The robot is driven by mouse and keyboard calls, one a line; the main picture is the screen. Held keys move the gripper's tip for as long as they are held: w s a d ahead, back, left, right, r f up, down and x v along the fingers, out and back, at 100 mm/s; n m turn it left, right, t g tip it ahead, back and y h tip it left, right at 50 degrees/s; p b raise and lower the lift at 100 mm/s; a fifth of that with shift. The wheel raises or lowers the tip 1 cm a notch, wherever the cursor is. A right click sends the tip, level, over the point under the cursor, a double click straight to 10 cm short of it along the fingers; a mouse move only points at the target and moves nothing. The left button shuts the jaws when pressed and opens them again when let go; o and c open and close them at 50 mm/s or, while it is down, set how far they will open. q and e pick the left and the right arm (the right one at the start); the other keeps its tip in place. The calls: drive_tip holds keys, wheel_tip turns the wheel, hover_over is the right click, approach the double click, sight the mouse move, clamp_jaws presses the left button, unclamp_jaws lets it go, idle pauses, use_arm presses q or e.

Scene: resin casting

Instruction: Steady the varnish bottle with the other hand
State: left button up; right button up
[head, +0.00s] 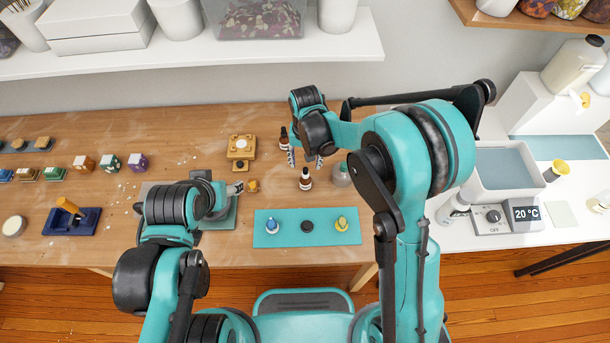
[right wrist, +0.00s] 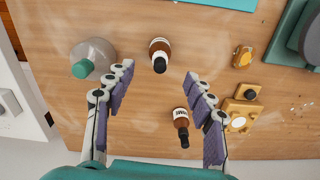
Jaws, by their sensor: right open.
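Two small brown dropper bottles with black caps and white labels stand upright on the wooden table; I cannot tell from the labels which holds varnish. The nearer bottle (head: 305,180) also shows in the right wrist view (right wrist: 159,50). The farther bottle (head: 284,139), also in the right wrist view (right wrist: 181,118), stands beside the yellow device. My right gripper (head: 306,162) is open and empty above the table. In the right wrist view its fingers (right wrist: 158,75) spread apart, the nearer bottle just beyond the gap between their tips. My left gripper (head: 238,187) is small and partly hidden by its arm.
A clear round flask with a green cap (right wrist: 93,57) stands close by the right gripper. A yellow device (head: 241,148) and a small yellow piece (head: 252,186) are left of the bottles. A teal mat (head: 275,238) with three small items lies in front.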

sight(306, 169)
wheel_tip(306, 169, up, 4)
drive_tip(key=shift+r, duration=0.2)
drive_tip(key=shift+c, duration=1.2)
wheel_tip(306, 169, down, 9)
drive_tip(key=m, duration=1.3)
drive_tip(key=shift+f+m, duration=0.2)
drive_tip(key=shift+m, duration=0.1)
